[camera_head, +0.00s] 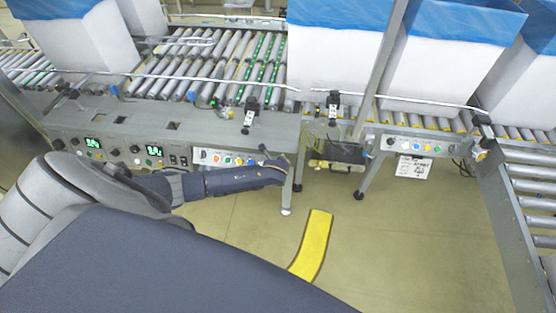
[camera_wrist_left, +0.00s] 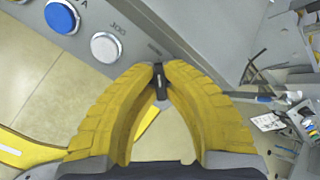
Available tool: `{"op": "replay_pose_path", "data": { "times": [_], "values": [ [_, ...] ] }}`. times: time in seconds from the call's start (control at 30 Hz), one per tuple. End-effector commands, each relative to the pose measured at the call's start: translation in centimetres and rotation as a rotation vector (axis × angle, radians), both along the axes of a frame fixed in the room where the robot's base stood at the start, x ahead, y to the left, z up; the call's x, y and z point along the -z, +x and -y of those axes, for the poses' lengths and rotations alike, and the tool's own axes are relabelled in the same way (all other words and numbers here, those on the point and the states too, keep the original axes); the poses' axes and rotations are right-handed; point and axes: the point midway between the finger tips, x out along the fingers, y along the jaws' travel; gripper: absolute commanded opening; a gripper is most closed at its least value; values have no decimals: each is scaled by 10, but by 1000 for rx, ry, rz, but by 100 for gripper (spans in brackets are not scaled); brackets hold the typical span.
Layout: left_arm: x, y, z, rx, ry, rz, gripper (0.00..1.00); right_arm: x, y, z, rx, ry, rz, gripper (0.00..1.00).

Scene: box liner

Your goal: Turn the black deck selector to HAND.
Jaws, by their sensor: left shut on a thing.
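My left gripper (camera_head: 277,168) reaches from the left to the right end of a grey button panel (camera_head: 222,158) on the conveyor's front. In the left wrist view its two yellow fingers (camera_wrist_left: 161,82) converge and are shut on the small black deck selector (camera_wrist_left: 159,76), which has a pale line on it. The fingers cover the selector's sides, and I cannot read its position label. A white button (camera_wrist_left: 105,47) marked JOG and a blue button (camera_wrist_left: 62,16) sit beside it on the panel. My right gripper is not in view.
To the left is a panel with green displays (camera_head: 93,143) and knobs. A second button panel (camera_head: 408,145) is to the right, past a dark box (camera_head: 335,157). White bins with blue liners (camera_head: 450,20) stand on the rollers. A yellow strip (camera_head: 314,243) marks the open floor.

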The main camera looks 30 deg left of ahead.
Motion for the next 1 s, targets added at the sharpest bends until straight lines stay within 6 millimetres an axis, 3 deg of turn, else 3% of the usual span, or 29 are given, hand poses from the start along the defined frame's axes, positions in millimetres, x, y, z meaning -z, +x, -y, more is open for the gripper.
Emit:
{"op": "replay_pose_path", "data": {
  "times": [0.03, 0.07, 0.1, 0.27, 0.67, 1.0],
  "values": [
    [-1, 1, -2, -2, 3, 2, 0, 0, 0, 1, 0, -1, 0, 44],
    [-1, 1, -2, -2, 3, 2, 12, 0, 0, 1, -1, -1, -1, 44],
    [-1, 1, -2, -2, 3, 2, 16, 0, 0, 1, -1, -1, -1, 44],
    [-1, 1, -2, -1, 2, 1, 33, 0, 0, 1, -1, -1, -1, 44],
    [-2, 2, 0, 10, 8, 0, 33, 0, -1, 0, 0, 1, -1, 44],
    [-3, 4, 1, 195, 156, -65, 33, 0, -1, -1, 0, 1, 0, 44]
  ]
}}
